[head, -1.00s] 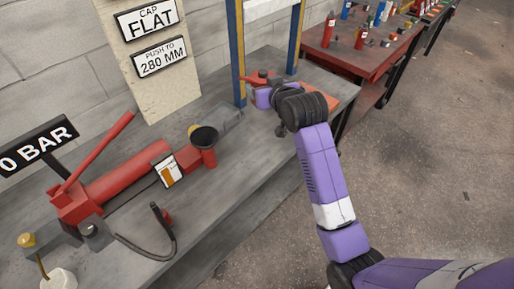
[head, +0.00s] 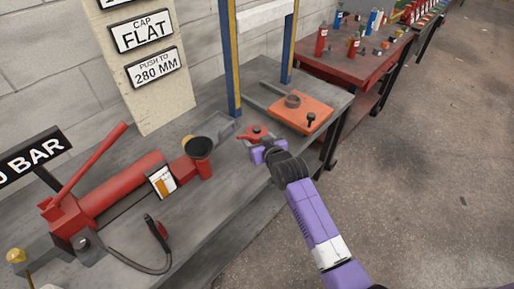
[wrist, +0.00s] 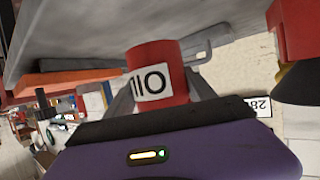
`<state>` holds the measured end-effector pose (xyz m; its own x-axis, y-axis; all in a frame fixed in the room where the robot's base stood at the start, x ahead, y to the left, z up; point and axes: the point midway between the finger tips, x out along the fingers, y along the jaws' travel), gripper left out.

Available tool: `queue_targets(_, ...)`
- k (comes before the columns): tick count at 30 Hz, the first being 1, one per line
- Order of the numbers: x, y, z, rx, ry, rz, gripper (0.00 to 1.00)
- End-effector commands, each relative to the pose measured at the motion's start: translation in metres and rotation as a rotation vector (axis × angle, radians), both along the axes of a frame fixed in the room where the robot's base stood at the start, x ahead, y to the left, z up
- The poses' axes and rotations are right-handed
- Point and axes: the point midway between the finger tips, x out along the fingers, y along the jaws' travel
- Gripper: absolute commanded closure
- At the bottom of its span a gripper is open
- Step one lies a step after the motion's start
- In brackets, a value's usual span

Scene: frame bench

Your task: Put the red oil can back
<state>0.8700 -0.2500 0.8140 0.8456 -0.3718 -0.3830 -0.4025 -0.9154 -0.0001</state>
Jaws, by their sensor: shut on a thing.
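The red oil can (head: 257,131) is held in my gripper (head: 262,143), over the grey bench between the orange plate and the black funnel. In the wrist view, the red can (wrist: 150,58) sits between the two grey fingers of my gripper (wrist: 160,92). Its white label reads upside down there. My gripper is shut on the can's sides. In the head view the purple wrist hides part of the can's lower body. I cannot tell how high it is above the bench.
The orange plate (head: 287,117) carries a dark ring (head: 292,100) and a small black knob (head: 311,119). Blue and yellow posts rise behind. A red table (head: 340,70) with bottles stands farther back.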

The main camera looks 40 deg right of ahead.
Motion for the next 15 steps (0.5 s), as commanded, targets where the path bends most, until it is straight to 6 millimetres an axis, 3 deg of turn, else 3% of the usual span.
queue_targets(9, 0.000, 0.000, -0.032, 0.000, -0.001, 0.000, 1.00)
queue_targets(15, 0.001, 0.000, -0.040, -0.002, -0.005, 0.000, 1.00)
